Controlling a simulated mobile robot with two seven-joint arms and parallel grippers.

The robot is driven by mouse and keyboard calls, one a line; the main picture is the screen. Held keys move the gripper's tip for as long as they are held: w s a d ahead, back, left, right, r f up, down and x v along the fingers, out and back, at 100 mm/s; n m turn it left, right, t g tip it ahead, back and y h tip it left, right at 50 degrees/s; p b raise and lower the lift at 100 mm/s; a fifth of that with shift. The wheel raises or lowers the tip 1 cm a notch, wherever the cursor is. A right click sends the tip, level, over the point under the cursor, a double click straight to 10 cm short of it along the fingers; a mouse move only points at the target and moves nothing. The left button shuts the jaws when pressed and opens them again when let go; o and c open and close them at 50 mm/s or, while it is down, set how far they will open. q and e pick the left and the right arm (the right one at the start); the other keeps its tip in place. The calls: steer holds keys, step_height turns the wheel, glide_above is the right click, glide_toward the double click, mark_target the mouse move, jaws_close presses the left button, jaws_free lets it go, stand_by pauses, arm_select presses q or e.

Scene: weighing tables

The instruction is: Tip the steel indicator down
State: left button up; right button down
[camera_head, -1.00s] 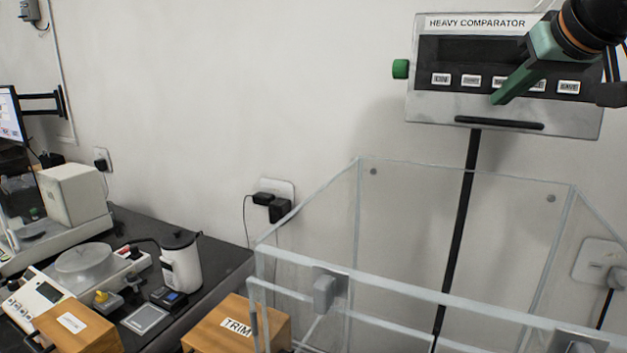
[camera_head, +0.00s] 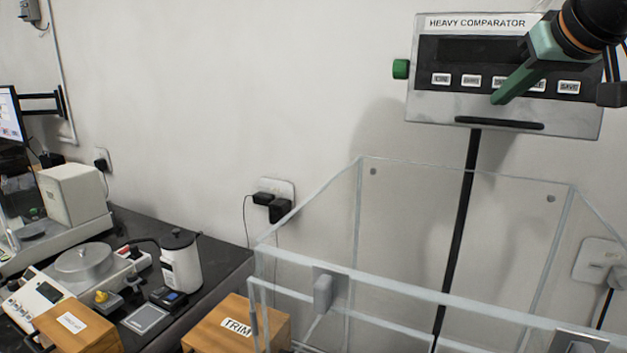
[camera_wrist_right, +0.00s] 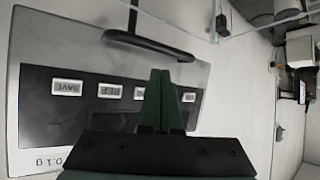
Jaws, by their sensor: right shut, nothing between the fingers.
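The steel indicator (camera_head: 425,115), labelled HEAVY COMPARATOR, is mounted on a black post (camera_head: 460,230) above the glass enclosure. It has a dark display, a row of white buttons, a green side knob (camera_head: 401,69) and a black handle bar (camera_head: 499,123) along its lower edge. My right gripper (camera_head: 497,100) is shut and empty. Its green fingers are in front of the button row, above the handle bar. In the right wrist view the shut fingers (camera_wrist_right: 160,75) point toward the handle bar (camera_wrist_right: 148,45); I cannot tell whether they touch the indicator. My left gripper is not in view.
The clear glass enclosure (camera_head: 400,293) stands below the indicator. A wooden TRIM box (camera_head: 205,332) is beside it. The dark bench (camera_head: 225,262) at left holds a balance, a white kettle-like jug (camera_head: 181,268) and small devices.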

mark_target(507, 123)
stand_by(0.5)
steer(key=shift+f+b, duration=0.95)
steer(key=shift+f, duration=0.3)
steer(key=shift+w+d+f, duration=0.2)
steer(key=shift+w+f, duration=0.3)
steer(key=shift+f, duration=0.3)
steer(key=shift+w+d+f, duration=0.15)
steer(key=shift+w+f, duration=0.3)
steer(key=shift+f, duration=0.35)
steer(key=s+a+r+p, duration=0.1)
steer(key=s+a+r, duration=0.1)
steer(key=s+r, duration=0.2)
steer(key=shift+s+r+p, duration=0.3)
steer(key=shift+r+p, duration=0.1)
steer(key=shift+r, duration=0.55)
steer(key=shift+s, duration=0.1)
